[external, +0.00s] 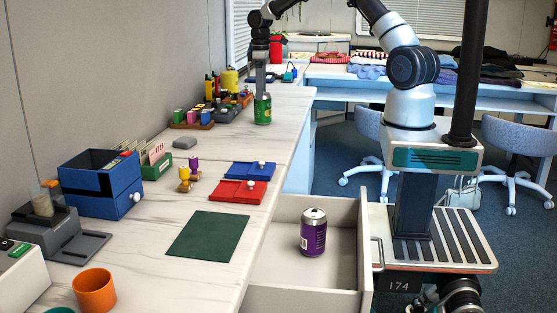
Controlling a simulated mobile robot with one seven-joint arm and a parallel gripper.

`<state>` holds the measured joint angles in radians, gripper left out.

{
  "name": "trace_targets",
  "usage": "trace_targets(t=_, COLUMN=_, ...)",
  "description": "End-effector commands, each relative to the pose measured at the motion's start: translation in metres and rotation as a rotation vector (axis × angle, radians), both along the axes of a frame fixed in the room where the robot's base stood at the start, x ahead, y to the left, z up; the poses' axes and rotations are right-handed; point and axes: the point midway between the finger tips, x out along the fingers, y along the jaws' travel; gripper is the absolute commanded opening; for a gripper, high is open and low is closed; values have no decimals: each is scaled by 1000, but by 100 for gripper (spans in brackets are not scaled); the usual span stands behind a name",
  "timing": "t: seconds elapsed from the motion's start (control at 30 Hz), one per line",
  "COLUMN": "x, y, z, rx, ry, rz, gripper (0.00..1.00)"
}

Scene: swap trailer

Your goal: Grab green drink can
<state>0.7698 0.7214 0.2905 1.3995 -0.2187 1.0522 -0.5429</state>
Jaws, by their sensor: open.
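The green drink can (263,110) stands upright on the white counter toward its far end. My gripper (261,88) is directly above the can, pointing down, with its fingers at or around the can's top. Whether the fingers touch the can cannot be told from this view. The jaws are open. A purple can (313,233) stands upright in the open drawer, well away from my gripper.
Red (237,191) and blue (251,170) trays lie nearer, beside a green mat (208,237). The open drawer (280,270) juts out right of the counter.

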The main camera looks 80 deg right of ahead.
Motion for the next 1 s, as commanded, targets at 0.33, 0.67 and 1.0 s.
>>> trace_targets(t=0.33, x=0, y=0, z=-26, rx=2, ry=0, rz=-1, gripper=72)
trace_targets(t=0.67, x=0, y=1, z=-72, rx=1, ry=-1, rz=-1, gripper=72)
trace_targets(t=1.0, x=0, y=0, z=-73, rx=0, ry=-2, rz=-1, gripper=54)
